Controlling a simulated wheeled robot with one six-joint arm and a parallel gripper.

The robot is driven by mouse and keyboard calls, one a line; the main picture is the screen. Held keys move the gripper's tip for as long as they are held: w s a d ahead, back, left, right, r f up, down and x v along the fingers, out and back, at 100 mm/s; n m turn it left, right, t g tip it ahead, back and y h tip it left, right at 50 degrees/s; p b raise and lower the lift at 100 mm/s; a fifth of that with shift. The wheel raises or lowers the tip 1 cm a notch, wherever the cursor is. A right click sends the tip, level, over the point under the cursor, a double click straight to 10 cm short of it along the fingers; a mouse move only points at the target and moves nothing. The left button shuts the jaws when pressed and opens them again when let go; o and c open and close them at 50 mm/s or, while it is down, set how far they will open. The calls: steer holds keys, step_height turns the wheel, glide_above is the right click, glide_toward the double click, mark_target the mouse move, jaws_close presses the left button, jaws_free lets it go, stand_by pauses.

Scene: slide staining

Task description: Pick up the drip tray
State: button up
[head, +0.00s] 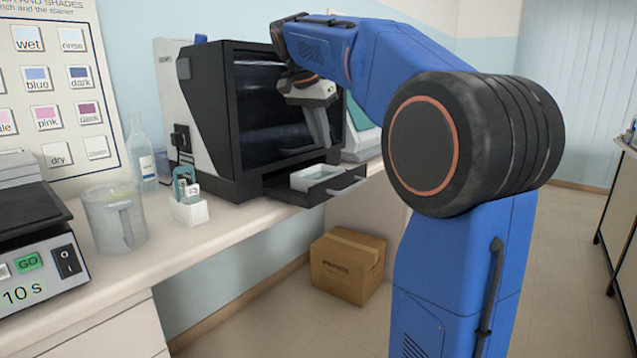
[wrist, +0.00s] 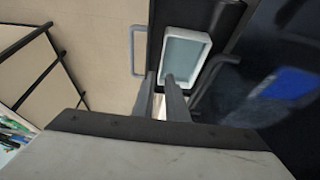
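The drip tray is a small white rectangular tray (head: 305,184) with a pale grey-green inside. It sits in the pulled-out dark drawer (head: 288,194) at the base of the black-fronted machine. My gripper (head: 320,143) points down above the tray, apart from it in the head view. In the wrist view the tray (wrist: 207,41) lies beyond the fingertips, and one finger overlaps its near end. My gripper (wrist: 159,80) also shows there with its two fingers apart and nothing between them.
The machine (head: 270,110) stands close behind my gripper. The drawer has a grey bar handle (head: 346,186) at its front. A small bottle in a white holder (head: 189,211), a beaker (head: 114,220) and a glass bottle (head: 142,158) stand left. A cardboard box (head: 347,265) is on the floor.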

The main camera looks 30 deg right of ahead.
glide_above(331, 176)
steer(key=a, duration=0.2)
steer(key=f, duration=0.7)
steer(key=shift+s+d+f, duration=0.15)
steer(key=shift+s+f, duration=0.05)
steer(key=shift+s, duration=0.2)
steer(key=shift+w+x, duration=0.2)
steer(key=shift+x, duration=2.65)
jaws_close()
steer(key=shift+r, duration=0.15)
